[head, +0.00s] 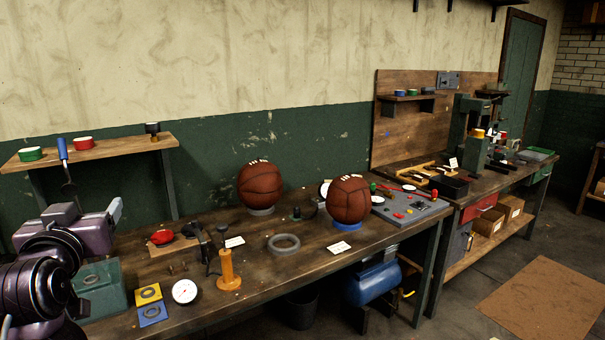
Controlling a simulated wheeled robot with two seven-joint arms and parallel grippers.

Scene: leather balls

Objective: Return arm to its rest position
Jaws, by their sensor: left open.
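My left arm comes in from the left edge, and my left gripper (112,214) is at the left end of the workbench, near a green box. It is open, and I see nothing between its fingers. One brown leather ball (260,184) sits on a grey ring (262,211) at the back of the bench. A second brown leather ball (349,199) sits on a blue ring (347,226) further right. The gripper is well to the left of both balls and touches neither. My right gripper is not in view.
The wooden bench (215,312) holds an orange stand (228,270), a white dial gauge (185,291), an empty grey ring (284,244) and a control panel (410,206). The green box (105,296) is close to my left arm. A shelf (105,150) stands behind it.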

